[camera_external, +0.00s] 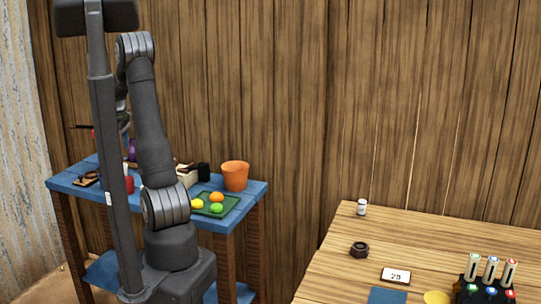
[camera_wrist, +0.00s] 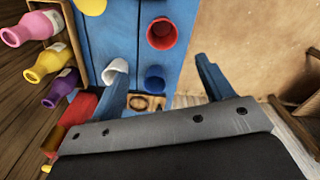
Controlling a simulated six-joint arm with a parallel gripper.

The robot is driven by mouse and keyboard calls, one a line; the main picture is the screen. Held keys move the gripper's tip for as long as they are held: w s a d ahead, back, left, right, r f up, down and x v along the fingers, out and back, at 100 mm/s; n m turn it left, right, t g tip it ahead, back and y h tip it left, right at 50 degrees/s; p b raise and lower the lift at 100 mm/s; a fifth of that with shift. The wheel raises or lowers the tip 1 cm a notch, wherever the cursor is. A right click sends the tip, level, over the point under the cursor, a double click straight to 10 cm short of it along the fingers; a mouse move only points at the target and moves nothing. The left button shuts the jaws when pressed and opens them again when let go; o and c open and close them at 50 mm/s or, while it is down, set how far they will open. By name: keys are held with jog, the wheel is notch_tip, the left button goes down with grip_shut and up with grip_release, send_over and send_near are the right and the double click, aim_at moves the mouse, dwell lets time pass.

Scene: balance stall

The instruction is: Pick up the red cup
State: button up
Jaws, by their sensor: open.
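The red cup (camera_wrist: 162,33) stands on the blue table (camera_wrist: 112,35) in the wrist view, ahead of my gripper and roughly in line with the gap between the fingers. In the external view the red cup (camera_external: 129,184) is partly hidden behind my dark arm parts. My gripper (camera_wrist: 160,70) is open, with its two blue fingers wide apart and nothing held. The red cup is apart from both fingers. In the external view my gripper is mostly hidden behind my arm.
A blue cup (camera_wrist: 154,78) and a white cup (camera_wrist: 115,70) stand near the fingers. Several bottles (camera_wrist: 45,60) lie at left. An orange pot (camera_external: 235,176) and a green tray (camera_external: 232,203) with balls are on the blue table. A wooden table (camera_external: 330,270) stands at right.

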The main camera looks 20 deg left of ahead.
send_near(127, 184)
jog(key=f, duration=0.2)
jog(key=w+a+f, duration=0.1)
jog(key=f, duration=0.1)
jog(key=w+a+f, duration=0.1)
jog(key=f, duration=0.1)
jog(key=shift+w, duration=0.2)
jog(key=shift+s+d+f, duration=0.15)
jog(key=shift+f, duration=2.5)
jog(key=c, duration=1)
